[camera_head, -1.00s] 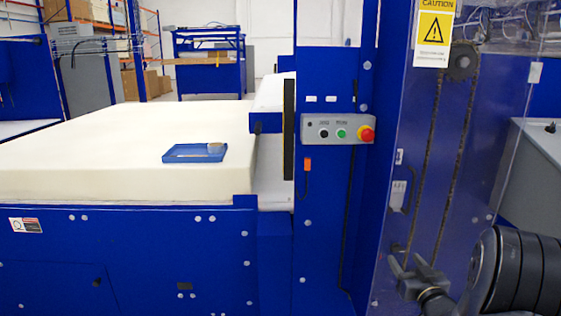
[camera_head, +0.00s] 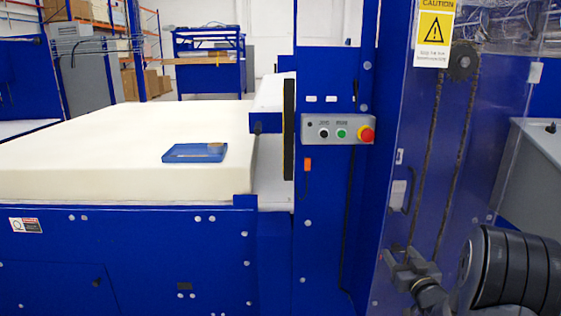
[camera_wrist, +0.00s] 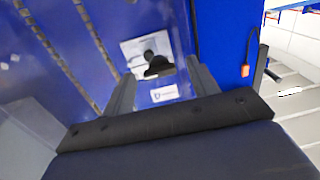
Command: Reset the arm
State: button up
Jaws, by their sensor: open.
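My gripper (camera_head: 404,258) is at the lower right in the head view, in front of the clear guard of the blue machine. Its jaws are open and empty, and my dark arm link is beside it on the right. In the wrist view, the two grey fingers of my gripper (camera_wrist: 162,82) stand apart. Between and beyond them a black handle (camera_wrist: 157,66) on a pale plate shows on the blue machine face. I cannot tell the exact gap from the fingers to the handle.
A large cream foam block (camera_head: 95,135) lies on the blue machine bed at the left. A blue tray (camera_head: 185,156) sits on the foam. A control panel (camera_head: 310,132) with a red stop button (camera_head: 366,133) is on the blue column. The clear guard (camera_head: 480,150) stands close to my arm.

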jog(key=n, duration=0.4)
jog(key=shift+s+n, duration=0.2)
jog(key=shift+n, duration=0.2)
jog(key=n+p, duration=0.2)
jog(key=n, duration=0.3)
jog(key=shift+r, duration=0.1)
jog(key=s+b, duration=0.1)
jog(key=s, duration=0.9)
jog(key=shift+s+d, duration=0.4)
jog(key=shift+d, duration=0.05)
jog(key=shift+a, duration=0.1)
